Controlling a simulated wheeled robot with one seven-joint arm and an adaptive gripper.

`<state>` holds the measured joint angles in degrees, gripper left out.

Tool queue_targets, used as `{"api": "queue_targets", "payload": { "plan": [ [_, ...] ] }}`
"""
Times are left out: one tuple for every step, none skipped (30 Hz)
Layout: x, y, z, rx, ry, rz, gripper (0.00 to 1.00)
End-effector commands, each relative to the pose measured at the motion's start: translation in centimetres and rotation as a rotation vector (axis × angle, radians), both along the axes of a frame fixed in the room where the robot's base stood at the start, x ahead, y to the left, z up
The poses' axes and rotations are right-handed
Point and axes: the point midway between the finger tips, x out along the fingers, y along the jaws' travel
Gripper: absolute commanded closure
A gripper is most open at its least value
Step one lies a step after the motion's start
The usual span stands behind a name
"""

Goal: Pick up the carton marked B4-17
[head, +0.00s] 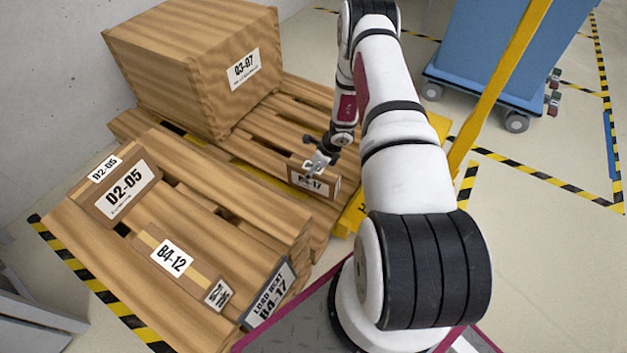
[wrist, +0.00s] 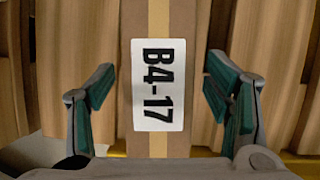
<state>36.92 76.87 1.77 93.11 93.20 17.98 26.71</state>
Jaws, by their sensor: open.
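The carton marked B4-17 (head: 314,183) is a small brown box on the wooden pallet at the middle of the head view, beside the yellow edge. In the wrist view the carton (wrist: 158,40) runs up the middle, with a tan tape strip and a white label reading B4-17. My gripper (head: 318,163) is just over it in the head view, partly hiding its label. In the wrist view my gripper (wrist: 162,98) is open, with one finger on each side of the carton and a gap visible to each. Whether the fingertips reach down beside it I cannot tell.
A large wooden crate Q3-07 (head: 205,80) stands behind on the pallet. A nearer wooden stack carries cartons D2-05 (head: 122,205) and B4-12 (head: 195,262), and a sign (head: 268,295) reading B4-17. A yellow post (head: 500,90) and a blue cart (head: 490,60) stand right.

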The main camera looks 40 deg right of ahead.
Motion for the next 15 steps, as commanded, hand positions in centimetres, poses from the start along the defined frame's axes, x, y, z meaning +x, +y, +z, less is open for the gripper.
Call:
{"api": "queue_targets", "payload": {
  "plan": [
    [0.1, 0.3, -1.1, 0.001, 0.002, 0.002, 0.28],
    [0.2, 0.4, -1.5, 0.001, 0.002, 0.002, 0.28],
    [0.5, 0.4, -2.0, 0.0, 0.0, 0.001, 0.28],
    [0.6, 0.5, -2.4, 0.0, 0.0, 0.001, 0.28],
    [0.8, 0.5, -2.7, 0.0, 0.0, 0.0, 0.28],
    [0.9, 0.6, -2.9, 0.0, 0.0, 0.001, 0.28],
    [1.0, 0.6, -3.0, 0.0, 0.0, 0.001, 0.28],
    [1.0, 0.6, -3.1, -0.001, 0.0, 0.0, 0.28],
    [1.0, 0.6, -3.0, -0.001, 0.0, 0.0, 0.28],
    [1.0, 0.6, -3.0, -0.001, 0.0, 0.0, 0.28],
    [1.0, 0.6, -3.0, -0.001, 0.0, 0.0, 0.28],
    [1.0, 0.6, -2.9, -0.001, 0.0, 0.0, 0.28],
    [1.0, 0.6, -2.9, -0.001, 0.0, 0.0, 0.28],
    [1.0, 0.6, -2.9, -0.001, 0.0, 0.0, 0.33],
    [1.0, 0.6, -2.9, -0.001, 0.0, 0.0, 0.42]
  ]
}}
